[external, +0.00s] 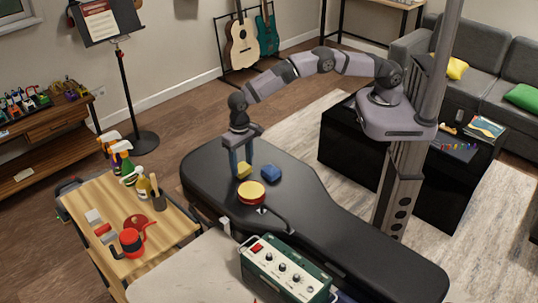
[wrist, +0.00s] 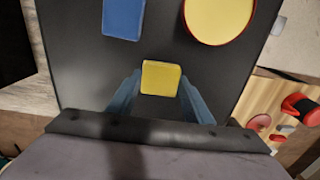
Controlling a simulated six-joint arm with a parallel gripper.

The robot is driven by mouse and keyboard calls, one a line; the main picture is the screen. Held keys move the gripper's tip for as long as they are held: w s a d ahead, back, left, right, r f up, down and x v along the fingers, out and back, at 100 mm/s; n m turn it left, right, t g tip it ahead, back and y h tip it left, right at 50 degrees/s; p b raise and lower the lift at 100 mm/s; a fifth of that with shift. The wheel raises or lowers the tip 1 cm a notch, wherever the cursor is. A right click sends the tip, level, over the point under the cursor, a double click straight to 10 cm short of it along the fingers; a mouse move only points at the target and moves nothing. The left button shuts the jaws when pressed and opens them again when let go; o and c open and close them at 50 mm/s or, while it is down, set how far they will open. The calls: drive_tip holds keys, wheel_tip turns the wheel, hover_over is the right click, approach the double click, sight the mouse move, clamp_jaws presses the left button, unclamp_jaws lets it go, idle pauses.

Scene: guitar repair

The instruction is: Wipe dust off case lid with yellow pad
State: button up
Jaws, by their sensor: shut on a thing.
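The yellow pad (external: 243,171) is at the left part of the black guitar case lid (external: 330,232). My gripper (external: 240,168) points down over the lid and is shut on the yellow pad. In the wrist view the pad (wrist: 161,78) sits between the two blue fingers of my gripper (wrist: 161,88). The pad is at or just above the lid; I cannot tell if it touches. I cannot make out any dust on the lid (wrist: 90,60).
A blue pad (external: 271,174) and a round yellow tin with a red rim (external: 251,192) lie on the lid close to my gripper. A green amplifier box (external: 285,268) stands at the front. A wooden table (external: 170,225) with bottles is on the left.

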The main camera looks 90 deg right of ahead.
drive_tip(key=shift+w+d, duration=2.15)
drive_tip(key=shift+s+a, duration=0.1)
drive_tip(key=shift+a, duration=0.05)
drive_tip(key=shift+s+a+f, duration=0.1)
drive_tip(key=shift+s+a, duration=1.9)
drive_tip(key=shift+s, duration=0.05)
drive_tip(key=shift+w+d, duration=2.15)
drive_tip(key=shift+s+a, duration=0.1)
drive_tip(key=shift+a, duration=0.05)
drive_tip(key=shift+s+a, duration=2)
drive_tip(key=shift+s, duration=0.05)
